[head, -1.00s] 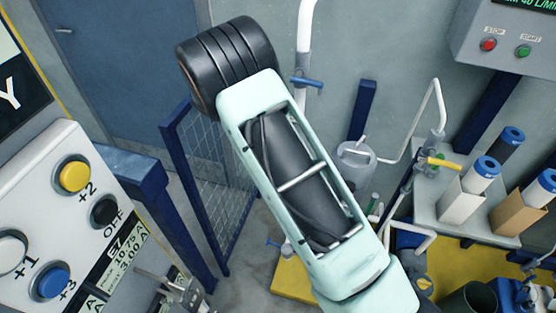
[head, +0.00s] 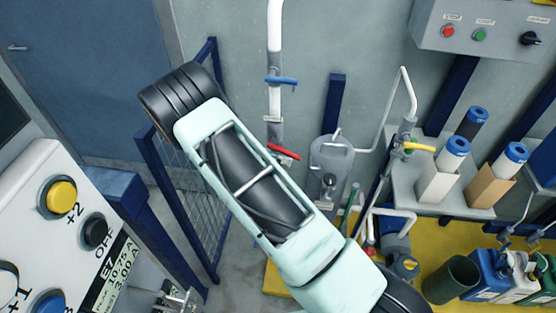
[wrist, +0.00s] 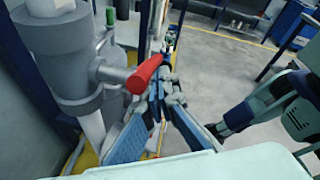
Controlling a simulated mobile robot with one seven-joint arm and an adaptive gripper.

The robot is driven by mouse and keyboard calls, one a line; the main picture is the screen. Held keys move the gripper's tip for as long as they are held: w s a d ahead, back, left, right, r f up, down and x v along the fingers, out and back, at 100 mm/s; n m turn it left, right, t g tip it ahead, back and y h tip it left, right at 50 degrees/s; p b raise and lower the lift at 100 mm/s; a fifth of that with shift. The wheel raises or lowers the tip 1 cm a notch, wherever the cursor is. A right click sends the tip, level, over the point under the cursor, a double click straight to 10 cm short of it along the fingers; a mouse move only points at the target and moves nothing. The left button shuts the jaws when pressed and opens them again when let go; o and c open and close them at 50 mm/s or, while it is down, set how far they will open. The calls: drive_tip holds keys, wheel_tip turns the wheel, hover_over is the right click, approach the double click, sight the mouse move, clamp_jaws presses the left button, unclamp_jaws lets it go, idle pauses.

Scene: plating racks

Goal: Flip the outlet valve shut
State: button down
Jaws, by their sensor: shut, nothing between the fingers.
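In the wrist view a red lever handle (wrist: 145,74) sits on a short grey pipe stub from a grey vessel (wrist: 65,50). My gripper (wrist: 163,84) is shut and empty, its fingers just to the right of the red handle; I cannot tell whether they touch. In the head view the gripper is hidden behind my arm. That view shows a blue lever (head: 282,80) and a red lever (head: 284,152) on a white upright pipe, and a yellow lever (head: 418,147) further right. No outlet label is readable.
A grey housing (head: 331,165) stands right of the arm. A blue mesh fence (head: 195,200) and a button panel (head: 60,220) are at the left. Filter cartridges stand on a shelf (head: 410,195); containers stand on the yellow floor at right. The wrist view shows open floor (wrist: 225,65).

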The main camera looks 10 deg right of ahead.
sight(284, 151)
drive_tip(key=shift+d+r, duration=0.3)
drive_tip(key=shift+r, duration=0.25)
idle(1.3)
drive_tip(key=r, duration=0.4)
drive_tip(key=w+r, duration=0.1)
drive_tip(key=r, duration=0.1)
drive_tip(key=shift+d, duration=0.15)
drive_tip(key=r, duration=0.2)
drive_tip(key=s+r, duration=0.1)
drive_tip(key=r, duration=0.1)
drive_tip(key=shift+s, duration=0.1)
